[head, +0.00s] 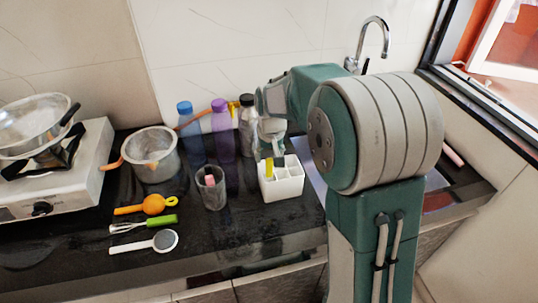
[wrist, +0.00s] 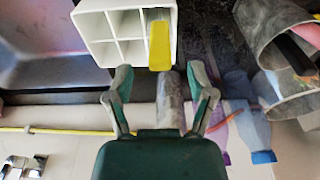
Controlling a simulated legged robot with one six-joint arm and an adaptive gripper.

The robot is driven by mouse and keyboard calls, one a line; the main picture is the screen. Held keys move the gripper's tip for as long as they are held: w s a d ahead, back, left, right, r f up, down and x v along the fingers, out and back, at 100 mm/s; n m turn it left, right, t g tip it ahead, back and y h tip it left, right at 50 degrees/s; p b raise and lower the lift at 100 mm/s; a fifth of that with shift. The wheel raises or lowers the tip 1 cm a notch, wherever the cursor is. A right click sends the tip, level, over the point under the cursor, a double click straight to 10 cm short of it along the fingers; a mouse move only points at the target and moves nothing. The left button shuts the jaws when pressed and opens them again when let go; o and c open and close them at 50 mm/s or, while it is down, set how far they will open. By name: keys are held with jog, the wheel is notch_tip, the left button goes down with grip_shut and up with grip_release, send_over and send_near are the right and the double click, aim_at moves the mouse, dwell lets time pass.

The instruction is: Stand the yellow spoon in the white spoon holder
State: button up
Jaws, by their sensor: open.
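The white spoon holder (head: 288,187) stands on the dark counter, a box divided into compartments. The yellow spoon (head: 270,167) is upright in one of its compartments, at the left in the head view. In the wrist view the holder (wrist: 97,25) is at the top, and the spoon's yellow end (wrist: 159,55) sticks out of the compartment on the right. My gripper (wrist: 159,85) is open and empty, its fingers apart on either side just short of the spoon's end, not touching it. In the head view my gripper (head: 272,138) is above the holder; its fingertips are hard to make out.
A grey cup (head: 211,190) with a pink item stands left of the holder. Blue (head: 190,135), purple (head: 222,135) and grey (head: 247,125) bottles stand behind. A pot (head: 150,158), stove (head: 60,175), orange spoon (head: 150,206), whisk (head: 150,224) and white-handled utensil (head: 150,244) are further left.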

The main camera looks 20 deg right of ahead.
notch_tip(320, 180, up, 12)
jog(key=s, duration=0.1)
jog(key=shift+s+f, duration=0.15)
jog(key=shift+s, duration=0.15)
dwell(0.7)
jog(key=s+t, duration=0.4)
jog(key=s, duration=2.1)
jog(key=shift+s, duration=0.25)
